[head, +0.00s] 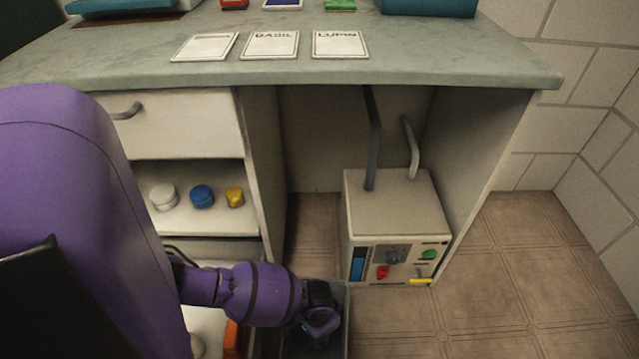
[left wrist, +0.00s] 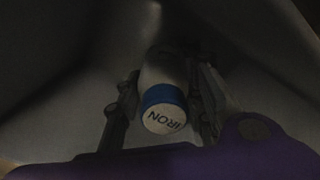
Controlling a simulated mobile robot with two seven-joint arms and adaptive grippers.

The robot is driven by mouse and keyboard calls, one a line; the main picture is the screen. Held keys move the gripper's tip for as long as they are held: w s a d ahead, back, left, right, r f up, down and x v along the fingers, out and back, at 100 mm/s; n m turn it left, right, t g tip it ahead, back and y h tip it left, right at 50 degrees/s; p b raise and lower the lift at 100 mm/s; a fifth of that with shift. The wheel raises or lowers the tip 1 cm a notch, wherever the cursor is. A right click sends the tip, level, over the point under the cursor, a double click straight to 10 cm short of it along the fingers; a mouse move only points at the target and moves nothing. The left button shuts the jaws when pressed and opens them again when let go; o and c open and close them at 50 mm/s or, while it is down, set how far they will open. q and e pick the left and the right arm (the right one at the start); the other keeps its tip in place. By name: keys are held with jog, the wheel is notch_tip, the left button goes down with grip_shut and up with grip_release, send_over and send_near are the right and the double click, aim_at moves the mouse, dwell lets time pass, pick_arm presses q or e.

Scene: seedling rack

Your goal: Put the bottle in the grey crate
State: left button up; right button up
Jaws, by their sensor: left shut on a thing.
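The bottle (left wrist: 163,112) shows in the left wrist view, with a pale top marked IRON and a blue band. My left gripper (left wrist: 167,90) is shut on it, one finger on each side. In the head view my left gripper (head: 318,322) is down over the grey crate (head: 346,318), within its rim. The bottle is hidden there by my gripper and arm. Grey surfaces that look like the crate's inside surround the bottle in the left wrist view. I cannot tell whether the bottle touches the crate floor. My right gripper is not in view.
A cream unit (head: 395,215) with pipes and coloured controls stands behind the crate. A low shelf (head: 210,222) at left holds a white, a blue and a yellow item. The worktop (head: 420,65) carries several cards. Tiled floor (head: 500,280) is clear at right.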

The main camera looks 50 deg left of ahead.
pick_arm(q)
jog(key=shift+f, duration=0.65)
jog(key=shift+r, duration=0.15)
jog(key=o, duration=0.9)
jog(key=shift+f, duration=0.2)
jog(key=o, duration=0.4)
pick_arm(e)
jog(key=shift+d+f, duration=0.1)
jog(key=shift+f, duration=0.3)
pick_arm(q)
notch_tip(320, 180, up, 11)
jog(key=p, duration=0.6)
jog(key=shift+r, duration=0.7)
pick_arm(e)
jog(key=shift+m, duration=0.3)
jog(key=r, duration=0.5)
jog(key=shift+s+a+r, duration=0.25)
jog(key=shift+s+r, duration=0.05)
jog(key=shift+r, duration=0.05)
